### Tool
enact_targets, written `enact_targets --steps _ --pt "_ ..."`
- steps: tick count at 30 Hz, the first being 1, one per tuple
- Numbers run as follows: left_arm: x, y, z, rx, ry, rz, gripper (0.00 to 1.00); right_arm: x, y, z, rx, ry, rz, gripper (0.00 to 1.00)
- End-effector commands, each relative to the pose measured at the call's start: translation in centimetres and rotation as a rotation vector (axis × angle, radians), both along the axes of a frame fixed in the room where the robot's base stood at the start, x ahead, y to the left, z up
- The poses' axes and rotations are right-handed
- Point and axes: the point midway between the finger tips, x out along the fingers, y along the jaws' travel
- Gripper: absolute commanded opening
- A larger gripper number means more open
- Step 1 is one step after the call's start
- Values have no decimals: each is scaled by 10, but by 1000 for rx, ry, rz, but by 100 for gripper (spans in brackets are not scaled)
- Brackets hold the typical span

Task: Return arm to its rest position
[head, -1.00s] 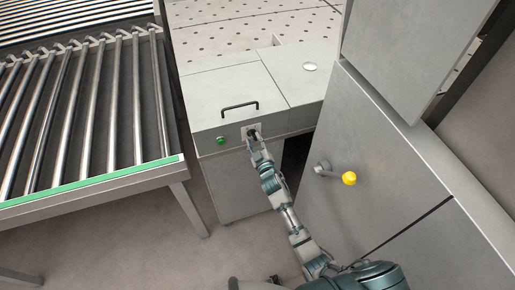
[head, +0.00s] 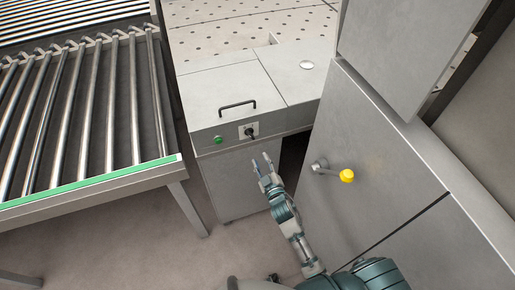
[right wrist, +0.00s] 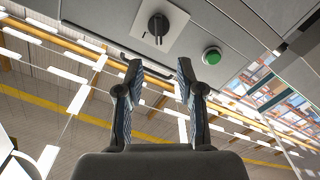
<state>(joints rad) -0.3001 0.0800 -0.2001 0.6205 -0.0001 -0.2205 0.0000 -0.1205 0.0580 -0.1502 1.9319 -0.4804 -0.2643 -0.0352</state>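My right gripper (head: 262,163) is open and empty, in the air in front of the machine's grey cabinet. In the right wrist view its two fingers (right wrist: 158,85) stand apart with nothing between them. A black rotary switch (head: 251,132) on a pale plate sits on the cabinet's front panel, above and beyond the fingertips; it also shows in the right wrist view (right wrist: 158,27). A green button (head: 218,139) is beside the switch. The gripper is apart from both. My left gripper does not show.
A black handle (head: 238,105) is on the cabinet top (head: 225,88). A lever with a yellow knob (head: 347,176) sticks out from the grey panel at right. A roller table (head: 90,178) with a green edge stands at left. Open floor lies between.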

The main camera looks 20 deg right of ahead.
Motion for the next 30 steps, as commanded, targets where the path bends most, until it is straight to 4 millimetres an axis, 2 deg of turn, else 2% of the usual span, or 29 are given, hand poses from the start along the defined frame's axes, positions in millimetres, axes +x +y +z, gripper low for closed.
enact_targets --steps 7,8,11,14,16,18,20,21,23,24,26,27,29,30 --pt "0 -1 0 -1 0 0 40 0 0 -4 2 9 1 38" --pt "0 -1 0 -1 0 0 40 0 0 -10 2 18 1 38" --pt "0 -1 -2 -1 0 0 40 -2 1 -46 14 87 5 38" --pt "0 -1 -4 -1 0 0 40 -12 2 -113 37 213 10 38" --pt "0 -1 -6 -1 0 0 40 -26 2 -170 58 321 10 38" --pt "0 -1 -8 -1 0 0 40 -48 2 -227 79 432 6 38" --pt "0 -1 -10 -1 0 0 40 -70 0 -273 98 525 0 38" --pt "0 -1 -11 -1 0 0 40 -87 -1 -302 108 587 -7 38" --pt "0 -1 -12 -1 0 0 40 -116 -3 -344 126 679 -17 38" --pt "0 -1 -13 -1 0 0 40 -137 -5 -371 137 741 -27 38" --pt "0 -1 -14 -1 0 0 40 -171 -9 -408 154 831 -44 38" --pt "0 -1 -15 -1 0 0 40 -195 -12 -431 164 891 -56 38" --pt "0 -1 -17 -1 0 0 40 -235 -17 -464 178 982 -79 38" --pt "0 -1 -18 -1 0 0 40 -262 -20 -483 187 1041 -96 38"
